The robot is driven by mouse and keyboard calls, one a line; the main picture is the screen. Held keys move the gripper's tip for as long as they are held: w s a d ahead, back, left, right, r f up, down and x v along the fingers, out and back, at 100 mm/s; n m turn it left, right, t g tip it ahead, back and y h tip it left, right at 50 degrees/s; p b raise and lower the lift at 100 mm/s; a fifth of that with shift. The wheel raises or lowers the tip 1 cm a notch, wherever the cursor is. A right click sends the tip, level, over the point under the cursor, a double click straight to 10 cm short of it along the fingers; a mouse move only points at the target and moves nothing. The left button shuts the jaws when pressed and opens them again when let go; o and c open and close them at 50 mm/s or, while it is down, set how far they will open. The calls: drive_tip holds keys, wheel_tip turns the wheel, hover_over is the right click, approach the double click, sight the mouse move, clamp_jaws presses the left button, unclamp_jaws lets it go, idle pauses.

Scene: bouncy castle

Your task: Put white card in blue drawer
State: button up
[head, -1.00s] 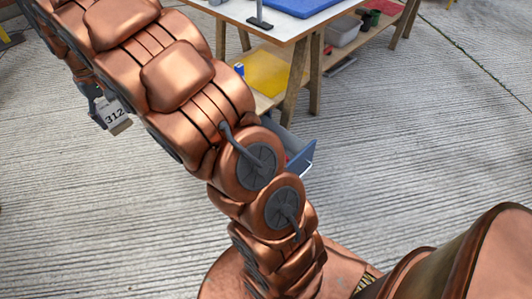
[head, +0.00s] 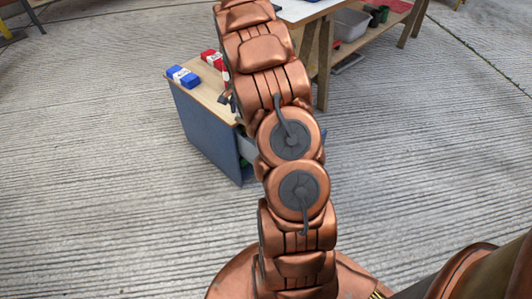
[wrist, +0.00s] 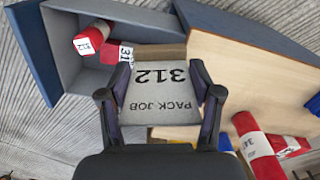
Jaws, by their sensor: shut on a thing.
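The white card (wrist: 160,105), printed "312" and "PACK JOB", is held between the two fingers of my gripper (wrist: 160,78) in the wrist view. A brown strip shows just beyond its far edge. The blue drawer (wrist: 32,55) stands open at the upper left of the wrist view, with red labelled items (wrist: 92,40) inside. The card appears over or near the drawer's edge beside the wooden top; its height cannot be told. In the head view the drawer (head: 247,150) is partly hidden by my arm, and the card is not clearly visible.
The blue cabinet (head: 203,132) has a wooden top (wrist: 245,70). Red rolls (wrist: 258,148) and blue items (head: 184,76) lie on it. A wooden-legged table (head: 323,75) stands behind. The concrete floor around the cabinet's front is clear.

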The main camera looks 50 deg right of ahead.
drive_tip(key=s+d+f+m+b, duration=0.1)
drive_tip(key=d+f+b, duration=0.1)
drive_tip(key=f, duration=0.5)
drive_tip(key=s+d+f+m+b, duration=0.1)
drive_tip(key=f+b, duration=0.1)
drive_tip(key=f, duration=0.5)
drive_tip(key=s+d+f+m+b, duration=0.1)
drive_tip(key=s+d+f+b, duration=0.1)
drive_tip(key=f, duration=0.5)
drive_tip(key=shift+s+d+f, duration=0.1)
drive_tip(key=shift+d+f, duration=0.15)
drive_tip(key=shift+d, duration=0.05)
drive_tip(key=o, duration=1.3)
